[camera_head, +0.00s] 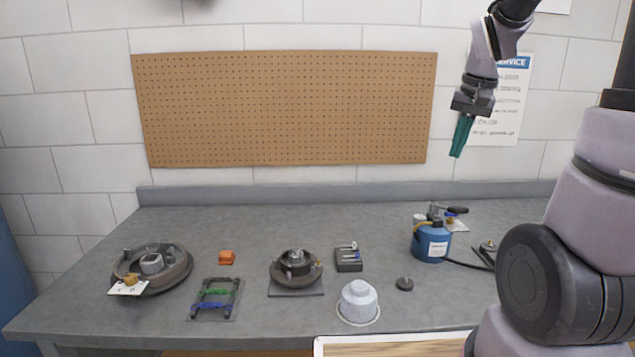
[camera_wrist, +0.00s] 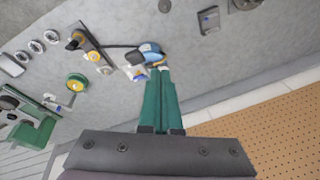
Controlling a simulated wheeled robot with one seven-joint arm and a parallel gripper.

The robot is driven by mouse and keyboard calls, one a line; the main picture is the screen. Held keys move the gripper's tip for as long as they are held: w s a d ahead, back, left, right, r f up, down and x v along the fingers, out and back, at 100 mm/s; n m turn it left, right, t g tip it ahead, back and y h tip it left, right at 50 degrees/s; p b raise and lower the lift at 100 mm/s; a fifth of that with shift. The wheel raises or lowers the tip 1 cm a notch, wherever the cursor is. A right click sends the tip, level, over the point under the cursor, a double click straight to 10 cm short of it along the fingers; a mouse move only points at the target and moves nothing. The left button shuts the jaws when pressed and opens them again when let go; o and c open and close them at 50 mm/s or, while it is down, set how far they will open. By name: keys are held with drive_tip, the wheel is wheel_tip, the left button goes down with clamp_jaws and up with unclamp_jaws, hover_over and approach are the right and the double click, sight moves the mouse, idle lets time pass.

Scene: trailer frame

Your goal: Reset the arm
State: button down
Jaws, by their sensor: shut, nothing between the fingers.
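My gripper (camera_head: 461,136) hangs in the air above the back right of the bench, pointing down, in front of the wall poster. Its green fingers are together with nothing between them. In the wrist view the shut fingers (camera_wrist: 162,98) reach up from the dark gripper body, and their tips appear near the blue canister (camera_wrist: 149,51). The head view shows the gripper well above the bench and apart from everything on it.
The grey bench (camera_head: 180,222) holds two round hub assemblies, left (camera_head: 180,275) and middle (camera_head: 297,268), an orange block (camera_head: 227,257), a white domed part (camera_head: 358,299) and a blue canister (camera_head: 430,245) with a hose. A pegboard (camera_head: 290,110) hangs behind. The air left of my gripper is clear.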

drive_tip(key=s+a+r+t, duration=0.2)
drive_tip(key=s+a+r, duration=0.1)
drive_tip(key=s, duration=0.4)
drive_tip(key=s+a+r+n+t+y, duration=0.1)
drive_tip(key=s+a+r+t, duration=0.1)
drive_tip(key=s+a+r, duration=0.2)
drive_tip(key=s+r, duration=0.1)
drive_tip(key=s, duration=0.2)
drive_tip(key=shift+a+r, duration=0.15)
drive_tip(key=shift+a, duration=0.15)
drive_tip(key=shift+d, duration=0.15)
idle(0.7)
